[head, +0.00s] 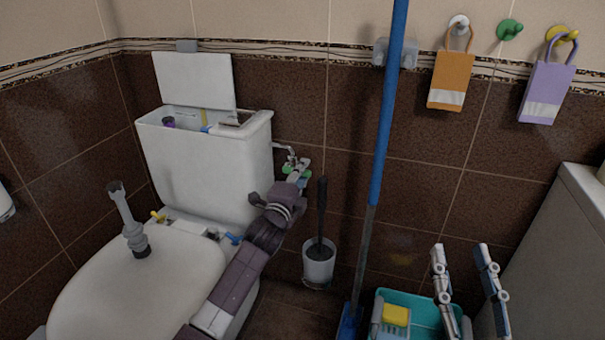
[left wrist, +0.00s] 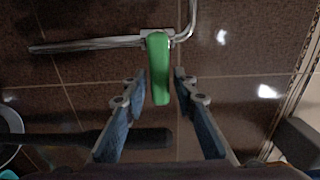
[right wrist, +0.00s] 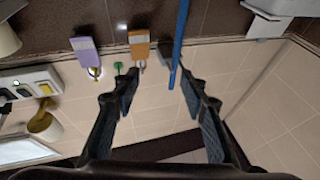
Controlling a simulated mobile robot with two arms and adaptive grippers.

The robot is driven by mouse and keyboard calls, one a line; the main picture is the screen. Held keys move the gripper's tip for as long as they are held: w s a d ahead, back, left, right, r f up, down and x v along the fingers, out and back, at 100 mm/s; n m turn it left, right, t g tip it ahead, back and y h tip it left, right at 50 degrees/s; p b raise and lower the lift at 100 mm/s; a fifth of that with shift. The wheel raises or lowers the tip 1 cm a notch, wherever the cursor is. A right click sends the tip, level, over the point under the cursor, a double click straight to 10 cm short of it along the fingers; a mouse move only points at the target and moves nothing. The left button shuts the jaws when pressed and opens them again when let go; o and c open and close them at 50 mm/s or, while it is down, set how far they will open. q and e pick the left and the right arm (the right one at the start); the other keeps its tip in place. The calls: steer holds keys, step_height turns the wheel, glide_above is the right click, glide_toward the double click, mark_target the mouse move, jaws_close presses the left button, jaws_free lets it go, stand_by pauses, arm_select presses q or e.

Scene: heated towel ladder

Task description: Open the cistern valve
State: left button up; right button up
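The cistern valve has a green lever handle (left wrist: 159,70) on a metal pipe fitting (left wrist: 100,44) at the wall. In the head view the green handle (head: 287,171) is right of the cistern and partly hidden by my left gripper (head: 298,170). In the left wrist view my left gripper (left wrist: 160,76) is open, with one finger on each side of the handle's lower part and gaps showing. The cistern (head: 205,165) is white, with its lid (head: 193,80) standing up behind it. My right gripper (head: 461,250) is open and empty at the lower right.
A toilet brush holder (head: 318,265) stands below the valve. A blue pole (head: 384,120) rises between my two grippers. A teal bucket (head: 415,315) with cleaning things is under my right gripper.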

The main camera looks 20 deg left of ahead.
arm_select(q)
jaws_close()
